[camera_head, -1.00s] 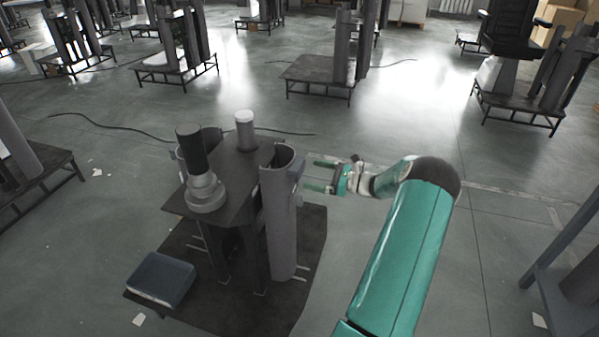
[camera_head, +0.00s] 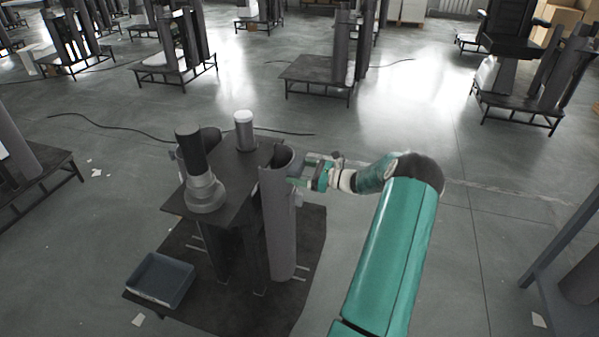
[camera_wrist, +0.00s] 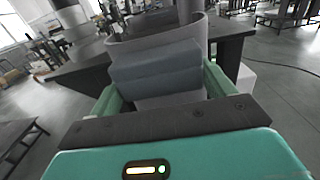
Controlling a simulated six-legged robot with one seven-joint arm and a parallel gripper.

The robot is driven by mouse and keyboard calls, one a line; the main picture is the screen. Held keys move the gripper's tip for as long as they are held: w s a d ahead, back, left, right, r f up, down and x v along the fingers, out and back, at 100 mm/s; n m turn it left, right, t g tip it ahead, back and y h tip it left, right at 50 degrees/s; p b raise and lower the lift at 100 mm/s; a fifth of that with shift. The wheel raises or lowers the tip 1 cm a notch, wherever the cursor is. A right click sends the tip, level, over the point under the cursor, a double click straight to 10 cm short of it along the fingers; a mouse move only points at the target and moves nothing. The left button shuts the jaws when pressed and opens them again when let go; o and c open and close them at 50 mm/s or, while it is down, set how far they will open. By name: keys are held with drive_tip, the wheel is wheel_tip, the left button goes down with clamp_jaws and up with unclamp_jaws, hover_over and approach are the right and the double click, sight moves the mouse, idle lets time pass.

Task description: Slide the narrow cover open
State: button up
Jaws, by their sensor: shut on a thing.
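The narrow cover (camera_head: 279,225) is a tall, curved grey shell standing upright on the right side of the dark lift column (camera_head: 232,170). A grey block-shaped handle (camera_wrist: 158,72) sticks out from its outer face near the top. My gripper (camera_head: 296,172) has come in from the right, with its green fingers on either side of this handle. In the wrist view, my gripper (camera_wrist: 160,88) is shut on the handle, and the curved upper rim of the cover (camera_wrist: 160,36) shows just behind it. The fingertips are partly hidden by the handle.
A dark cylinder on a grey ringed base (camera_head: 205,190) and a white-topped post (camera_head: 244,130) stand on the column's top plate. An open grey bin (camera_head: 160,280) sits at the lower left. A dark frame (camera_head: 570,260) stands far right.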

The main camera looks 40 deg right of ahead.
drive_tip(key=v, duration=0.7)
drive_tip(key=shift+s, duration=0.15)
drive_tip(key=o, duration=1.3)
drive_tip(key=shift+d, duration=0.1)
drive_tip(key=v, duration=1.3)
drive_tip(key=shift+s, duration=0.3)
drive_tip(key=shift+d, duration=0.2)
